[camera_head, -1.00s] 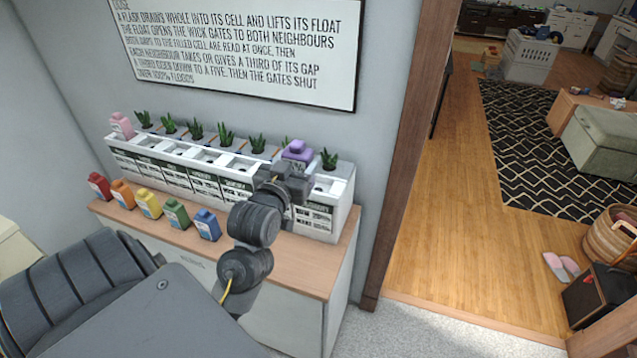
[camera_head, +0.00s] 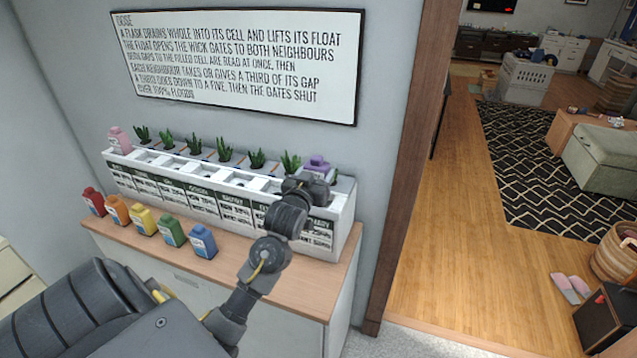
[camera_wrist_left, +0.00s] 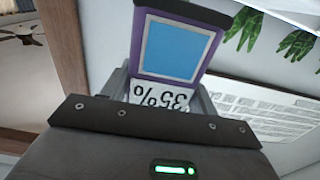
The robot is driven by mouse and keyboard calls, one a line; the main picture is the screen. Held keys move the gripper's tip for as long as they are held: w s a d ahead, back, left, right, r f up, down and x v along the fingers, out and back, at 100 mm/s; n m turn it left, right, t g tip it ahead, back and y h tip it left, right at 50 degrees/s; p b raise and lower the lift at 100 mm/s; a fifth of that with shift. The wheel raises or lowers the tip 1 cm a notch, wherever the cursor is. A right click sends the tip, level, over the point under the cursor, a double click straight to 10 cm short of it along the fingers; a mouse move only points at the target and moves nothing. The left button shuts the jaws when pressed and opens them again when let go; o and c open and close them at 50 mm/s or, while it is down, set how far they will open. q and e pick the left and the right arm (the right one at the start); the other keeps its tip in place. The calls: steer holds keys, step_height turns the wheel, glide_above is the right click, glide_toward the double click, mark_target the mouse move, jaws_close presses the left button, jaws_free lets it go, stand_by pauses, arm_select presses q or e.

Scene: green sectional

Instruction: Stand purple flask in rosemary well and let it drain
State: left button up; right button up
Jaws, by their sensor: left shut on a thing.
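The purple flask (camera_head: 317,163) is in my left gripper (camera_head: 312,180), above the right end of a long white planter (camera_head: 344,215). In the left wrist view the flask (camera_wrist_left: 178,48) shows a blue panel and an upside-down "35%" label. The gripper is shut on the flask. The planter has a row of open wells. My arm partly hides the rightmost front label, whose end looks like "ARY", so I cannot read it fully. The gripper hides the flask's lower part, so I cannot tell whether it touches the well. My right gripper is out of view.
A pink flask (camera_head: 119,139) stands at the planter's left end. Red (camera_head: 94,202), orange (camera_head: 117,210), yellow (camera_head: 142,219), green (camera_head: 172,231) and blue (camera_head: 203,241) flasks line the cabinet top (camera_head: 262,279). Green plants (camera_head: 224,148) stand behind the wells. A text sign (camera_head: 236,65) hangs above.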

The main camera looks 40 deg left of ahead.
arm_select(q)
steer(key=shift+w+a+f, duration=0.2)
steer(key=shift+w+f, duration=0.3)
steer(key=shift+f, duration=0.15)
step_height(320, 180, down, 2)
steer(key=shift+f+p, duration=0.15)
steer(key=shift+p, duration=0.7)
steer(key=shift+f, duration=0.45)
steer(key=shift+f, duration=0.1)
steer(key=o, duration=1.1)
